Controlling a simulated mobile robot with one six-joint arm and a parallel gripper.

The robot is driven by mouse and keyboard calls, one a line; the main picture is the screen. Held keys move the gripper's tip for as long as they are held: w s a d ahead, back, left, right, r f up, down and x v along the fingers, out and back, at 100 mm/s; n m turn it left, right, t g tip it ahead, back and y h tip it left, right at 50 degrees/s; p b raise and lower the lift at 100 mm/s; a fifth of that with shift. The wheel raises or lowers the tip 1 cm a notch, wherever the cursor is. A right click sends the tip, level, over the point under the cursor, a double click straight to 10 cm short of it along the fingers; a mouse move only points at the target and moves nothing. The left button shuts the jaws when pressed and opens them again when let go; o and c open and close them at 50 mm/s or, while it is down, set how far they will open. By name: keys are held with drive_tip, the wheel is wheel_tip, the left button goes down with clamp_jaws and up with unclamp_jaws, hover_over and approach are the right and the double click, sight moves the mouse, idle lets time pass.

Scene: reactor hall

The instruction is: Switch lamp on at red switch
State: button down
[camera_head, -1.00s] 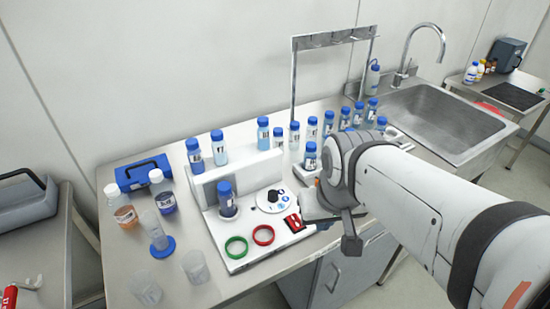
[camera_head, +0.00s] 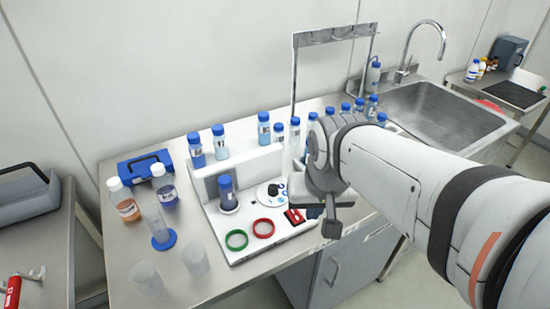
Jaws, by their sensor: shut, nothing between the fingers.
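The red switch (camera_head: 294,216) sits on the right edge of a white station base (camera_head: 268,243) on the steel bench. It has a red body with dark parts; its setting is too small to read. My gripper (camera_head: 314,212) is just right of the switch, low over the base's right edge. It is shut and empty. My wrist and arm hide part of it, and I cannot tell whether it touches the switch. I cannot make out a lit lamp. A white dial (camera_head: 271,194) lies behind and left of the switch.
A red ring (camera_head: 263,228) and a green ring (camera_head: 236,239) lie left of the switch. A blue-capped bottle (camera_head: 228,195) stands on the base. Several blue-capped bottles stand behind. Clear beakers (camera_head: 195,259) stand at left; a sink (camera_head: 440,120) is at right.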

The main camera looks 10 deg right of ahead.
sight(295, 216)
drive_tip(key=w+m+g+b, duration=0.1)
drive_tip(key=w+m+b, duration=0.1)
drive_tip(key=w+m, duration=0.9)
drive_tip(key=shift+w+d+m+y, duration=0.2)
drive_tip(key=shift+d+m+y, duration=0.1)
drive_tip(key=shift+m, duration=0.6)
drive_tip(key=shift+f, duration=0.1)
drive_tip(key=f, duration=0.4)
drive_tip(key=w+f, duration=0.1)
drive_tip(key=f, duration=0.4)
drive_tip(key=w+f, duration=0.1)
drive_tip(key=f, duration=0.3)
drive_tip(key=shift+a+f, duration=0.35)
drive_tip(key=shift+a, duration=0.05)
